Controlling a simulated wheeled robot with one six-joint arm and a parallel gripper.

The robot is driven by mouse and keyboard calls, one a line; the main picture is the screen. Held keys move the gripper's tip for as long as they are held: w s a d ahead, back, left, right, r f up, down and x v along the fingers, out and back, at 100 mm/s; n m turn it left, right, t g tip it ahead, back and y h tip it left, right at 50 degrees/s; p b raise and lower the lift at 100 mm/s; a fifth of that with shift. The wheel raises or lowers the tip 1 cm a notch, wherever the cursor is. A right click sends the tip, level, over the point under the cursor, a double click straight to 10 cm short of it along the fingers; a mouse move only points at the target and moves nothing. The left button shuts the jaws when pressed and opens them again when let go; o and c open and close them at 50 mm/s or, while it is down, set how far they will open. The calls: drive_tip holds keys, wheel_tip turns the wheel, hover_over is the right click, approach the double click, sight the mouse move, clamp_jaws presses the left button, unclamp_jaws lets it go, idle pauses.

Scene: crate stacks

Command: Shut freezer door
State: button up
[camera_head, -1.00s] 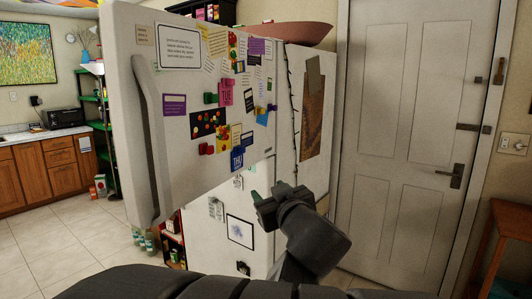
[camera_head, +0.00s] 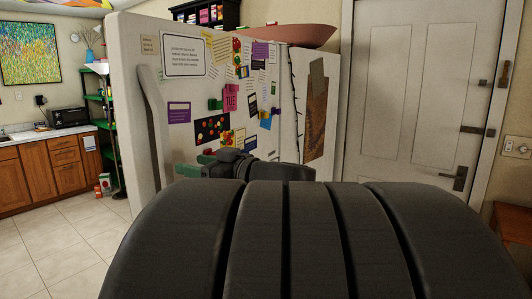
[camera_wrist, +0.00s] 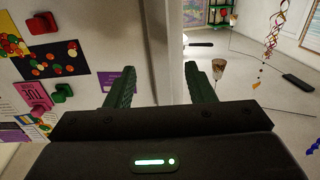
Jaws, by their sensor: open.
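The white freezer door (camera_head: 135,130) stands swung open in the head view, its outer face covered with notes and magnets. Its long handle (camera_head: 152,120) runs down the left side. My gripper (camera_head: 196,165) is in front of the door's lower part, to the right of the handle; my arm hides the door's bottom edge. In the wrist view, my gripper (camera_wrist: 160,88) is open with green fingers spread and nothing held. A pale upright strip (camera_wrist: 168,50) of the door shows beyond the gap between the fingers; whether it is the handle or the edge is unclear. Contact cannot be told.
A pink bowl (camera_head: 292,35) sits on top of the fridge. A closed grey room door (camera_head: 400,90) is at the right. A green shelf (camera_head: 98,115) and wooden cabinets (camera_head: 50,170) stand at the left. Tiled floor (camera_head: 60,240) is open at lower left.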

sight(168, 159)
drive_tip(key=x, duration=1)
drive_tip(key=shift+p, duration=0.3)
clamp_jaws()
